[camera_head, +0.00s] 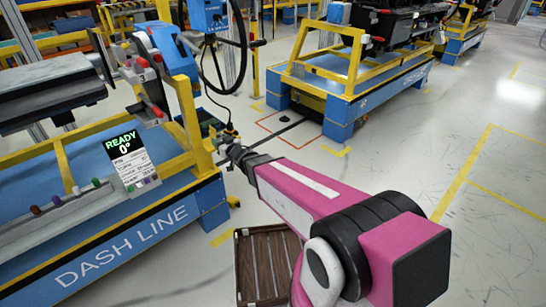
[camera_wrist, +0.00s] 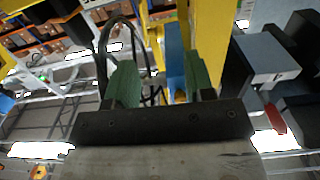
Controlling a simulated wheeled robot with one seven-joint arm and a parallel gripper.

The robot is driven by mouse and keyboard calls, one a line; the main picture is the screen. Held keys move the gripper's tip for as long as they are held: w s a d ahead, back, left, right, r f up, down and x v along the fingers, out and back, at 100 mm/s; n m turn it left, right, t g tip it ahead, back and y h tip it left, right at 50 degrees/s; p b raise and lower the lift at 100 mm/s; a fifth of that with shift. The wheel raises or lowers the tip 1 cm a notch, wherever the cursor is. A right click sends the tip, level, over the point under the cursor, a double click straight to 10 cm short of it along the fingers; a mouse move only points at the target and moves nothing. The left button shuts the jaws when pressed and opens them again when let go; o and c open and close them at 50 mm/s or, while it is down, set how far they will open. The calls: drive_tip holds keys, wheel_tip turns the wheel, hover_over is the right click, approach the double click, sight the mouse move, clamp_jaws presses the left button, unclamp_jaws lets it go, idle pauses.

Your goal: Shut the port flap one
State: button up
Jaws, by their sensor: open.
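My gripper (camera_head: 230,150) is at the end of my pink arm in the head view, beside the yellow post at the right end of the dash line stand. In the wrist view its two green fingers (camera_wrist: 160,82) stand apart with nothing held between them. A blue and grey unit (camera_head: 150,62) with red parts and small number labels is on the stand, up and to the left of my gripper. I cannot make out port flap one or whether it is open. A grey and black block (camera_wrist: 266,62) shows right of the fingers in the wrist view.
The blue dash line stand (camera_head: 130,240) has a yellow frame and a READY sign (camera_head: 128,158). A black steering wheel (camera_head: 222,60) stands behind my gripper. A brown slatted crate (camera_head: 266,264) is on the floor below my arm. Floor at the right is open.

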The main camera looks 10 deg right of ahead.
drive_tip(key=s+d+f+m+g+h, duration=0.2)
drive_tip(key=d+h, duration=0.1)
drive_tip(key=d, duration=0.4)
drive_tip(key=s+d+f+m+g+h, duration=0.1)
drive_tip(key=s+d+g+h, duration=0.1)
drive_tip(key=d, duration=0.6)
drive_tip(key=s+d+f+m+g+h, duration=0.2)
drive_tip(key=d+g+h, duration=0.1)
drive_tip(key=d+h, duration=0.2)
drive_tip(key=shift+s+d+f+m+g+h, duration=0.3)
drive_tip(key=shift+s+d+f+g+h, duration=0.1)
drive_tip(key=shift+d, duration=0.75)
